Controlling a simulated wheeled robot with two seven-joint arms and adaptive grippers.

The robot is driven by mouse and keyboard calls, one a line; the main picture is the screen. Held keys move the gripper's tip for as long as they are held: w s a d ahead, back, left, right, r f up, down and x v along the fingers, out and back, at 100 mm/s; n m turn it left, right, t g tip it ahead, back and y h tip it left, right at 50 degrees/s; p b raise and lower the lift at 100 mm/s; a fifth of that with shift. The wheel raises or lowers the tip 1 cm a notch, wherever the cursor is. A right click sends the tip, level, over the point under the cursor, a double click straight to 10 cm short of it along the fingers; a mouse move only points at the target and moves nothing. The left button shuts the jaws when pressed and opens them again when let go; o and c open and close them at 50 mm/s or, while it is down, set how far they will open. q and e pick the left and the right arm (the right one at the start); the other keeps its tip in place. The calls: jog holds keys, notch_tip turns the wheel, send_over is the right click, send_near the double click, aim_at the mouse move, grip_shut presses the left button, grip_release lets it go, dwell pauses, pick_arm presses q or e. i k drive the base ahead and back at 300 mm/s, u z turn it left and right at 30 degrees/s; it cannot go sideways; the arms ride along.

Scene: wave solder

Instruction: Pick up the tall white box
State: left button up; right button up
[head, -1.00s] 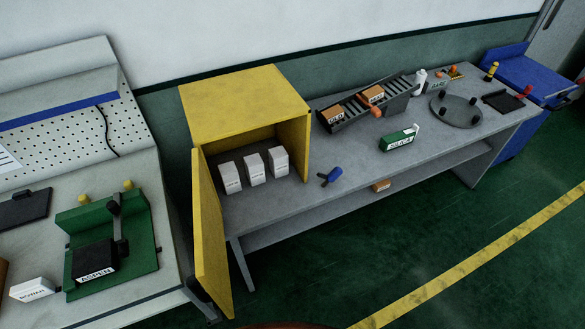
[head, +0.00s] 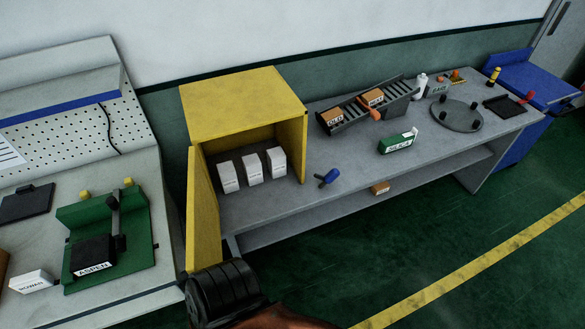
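Three upright white boxes stand in a row inside the open yellow cabinet: a left one (head: 228,177), a middle one (head: 252,169) and a right one (head: 276,161). They look close in height, and their labels are too small to read. Another white box (head: 33,281) lies low on the left bench, with a dark label on its front. A black ribbed part of one of my arms is at the bottom, in front of the cabinet door's lower end. No gripper fingers show in the head view.
The yellow cabinet (head: 243,104) stands on the grey table (head: 340,209), its door (head: 204,215) swung out at the left. A blue-handled tool (head: 328,177), a green-and-white box (head: 397,143) and a rack (head: 345,122) with orange boxes are to the right. A green fixture (head: 140,232) holds a black block.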

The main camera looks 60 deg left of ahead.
aim_at(251, 163)
jog(key=z, duration=0.05)
jog(key=i, duration=1.55)
jog(key=u, duration=2.9)
